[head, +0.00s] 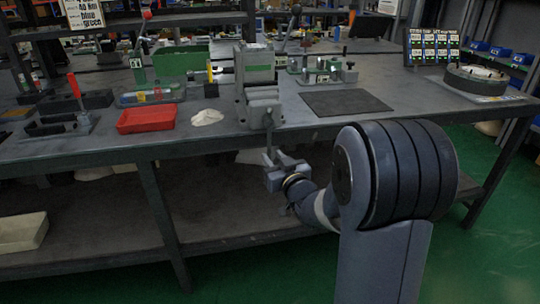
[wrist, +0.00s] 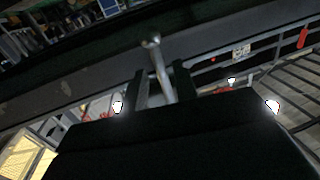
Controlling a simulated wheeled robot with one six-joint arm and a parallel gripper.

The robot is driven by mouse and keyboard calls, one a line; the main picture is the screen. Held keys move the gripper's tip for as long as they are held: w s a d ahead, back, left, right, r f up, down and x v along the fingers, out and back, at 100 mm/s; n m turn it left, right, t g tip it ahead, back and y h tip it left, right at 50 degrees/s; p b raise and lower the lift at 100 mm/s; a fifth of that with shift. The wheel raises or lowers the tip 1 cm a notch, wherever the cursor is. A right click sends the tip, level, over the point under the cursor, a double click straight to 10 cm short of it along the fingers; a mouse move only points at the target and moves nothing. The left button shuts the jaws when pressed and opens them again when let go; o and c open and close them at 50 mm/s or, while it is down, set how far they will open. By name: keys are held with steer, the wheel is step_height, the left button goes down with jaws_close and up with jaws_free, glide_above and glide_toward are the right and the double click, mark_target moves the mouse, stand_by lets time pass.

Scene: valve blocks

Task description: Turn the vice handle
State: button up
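The vice (head: 258,85) is a grey and green block on the front edge of the workbench. Its handle (head: 268,132) is a thin metal bar hanging down in front of the bench edge. My gripper (head: 272,158) is at the lower end of this bar, below the bench top. In the wrist view the handle (wrist: 158,65), with a round knob at its end, runs between the two dark fingers of my gripper (wrist: 161,82). The fingers look open, with a gap beside the bar. The lower end of the bar is hidden behind the gripper body.
The workbench (head: 420,95) carries a red tray (head: 147,119), a white cloth-like lump (head: 207,117), a dark mat (head: 346,102) and a round fixture (head: 476,78). A lower shelf (head: 110,215) lies under the bench behind my arm. Green floor is free at the right.

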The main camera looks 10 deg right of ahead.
mark_target(270, 154)
steer(key=shift+w+a, duration=0.2)
steer(key=shift+w, duration=0.65)
steer(key=shift+w+a, duration=0.15)
steer(key=shift+w, duration=0.7)
steer(key=shift+c, duration=0.6)
jaws_close()
